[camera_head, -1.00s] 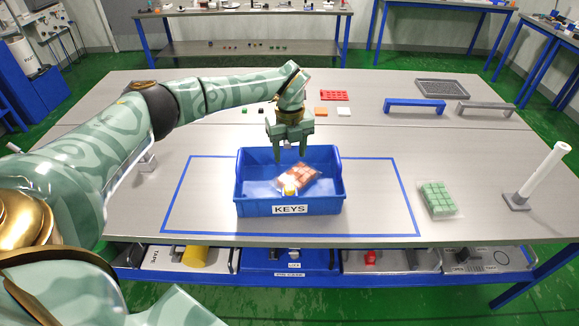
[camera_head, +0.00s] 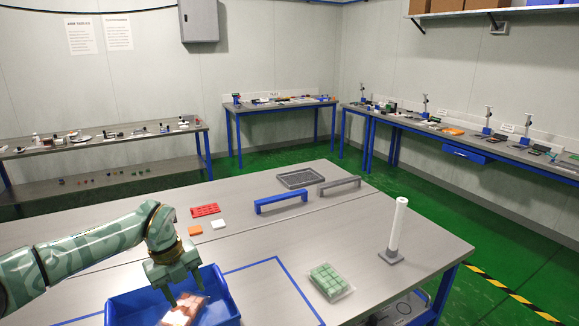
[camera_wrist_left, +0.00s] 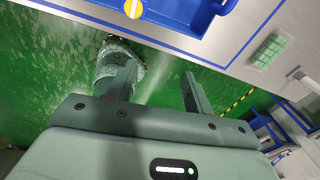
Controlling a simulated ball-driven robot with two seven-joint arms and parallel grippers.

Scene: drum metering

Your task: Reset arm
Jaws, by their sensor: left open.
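My left gripper (camera_head: 186,295) is open and empty, with its fingers pointing down over the blue bin (camera_head: 226,303). In the left wrist view its two fingers (camera_wrist_left: 160,72) are apart with only green floor between them. A clear bag of orange-brown pieces (camera_head: 181,314) lies in the bin, cut by the bottom edge of the head view. In the left wrist view the bin (camera_wrist_left: 190,14) shows at the top, with a round yellow thing (camera_wrist_left: 133,8) at its edge. My right gripper is in neither view.
On the table are a green block pack (camera_head: 328,280), a white post (camera_head: 396,228), a blue handle bar (camera_head: 281,201), a grey bar (camera_head: 340,185), a grey tray (camera_head: 300,178) and a red tray (camera_head: 205,210). Side benches line the walls.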

